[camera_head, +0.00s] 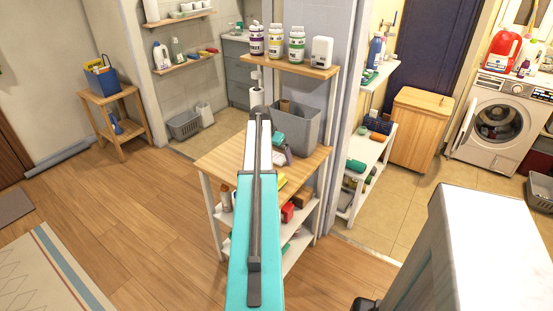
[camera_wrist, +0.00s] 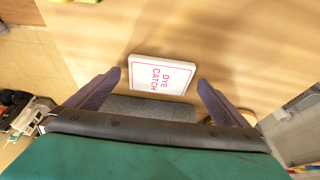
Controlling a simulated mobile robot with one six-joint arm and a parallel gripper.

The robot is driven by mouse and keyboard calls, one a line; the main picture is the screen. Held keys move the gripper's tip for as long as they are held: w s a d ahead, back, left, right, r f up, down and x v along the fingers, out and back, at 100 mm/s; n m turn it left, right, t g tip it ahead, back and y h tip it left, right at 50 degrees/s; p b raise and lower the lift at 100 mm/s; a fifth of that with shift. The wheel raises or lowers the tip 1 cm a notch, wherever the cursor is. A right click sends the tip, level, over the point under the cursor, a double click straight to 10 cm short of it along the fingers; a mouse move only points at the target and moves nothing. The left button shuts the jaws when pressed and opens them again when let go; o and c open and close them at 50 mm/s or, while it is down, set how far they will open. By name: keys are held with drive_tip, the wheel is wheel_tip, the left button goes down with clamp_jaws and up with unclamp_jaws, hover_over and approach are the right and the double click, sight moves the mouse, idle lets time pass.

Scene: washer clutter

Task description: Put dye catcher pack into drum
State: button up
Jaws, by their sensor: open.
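The dye catcher pack (camera_wrist: 160,75) is a small white box with a red border and red "DYE CATCH" lettering. It lies on a wooden top in the wrist view. My gripper (camera_wrist: 158,77) is open, with one dark finger to each side of the pack's near part; I cannot tell whether they touch it. In the head view my arm hides the gripper, and I cannot make out the pack. The washing machine (camera_head: 514,98) stands at the far right with its round door (camera_head: 464,127) swung open to the left. Its drum (camera_head: 500,122) shows dark inside.
The wooden-topped shelf unit (camera_head: 222,158) holds a grey bin (camera_head: 299,128) and small items, with more below. A wall shelf (camera_head: 290,66) with bottles hangs above. A wooden cabinet (camera_head: 420,128) and white rack (camera_head: 368,150) stand before the washer; tiled floor lies between.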

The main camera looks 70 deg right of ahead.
sight(275, 158)
idle(0.3)
drive_tip(key=c, duration=1.2)
wheel_tip(275, 158, up, 10)
drive_tip(key=b, duration=0.1)
idle(0.8)
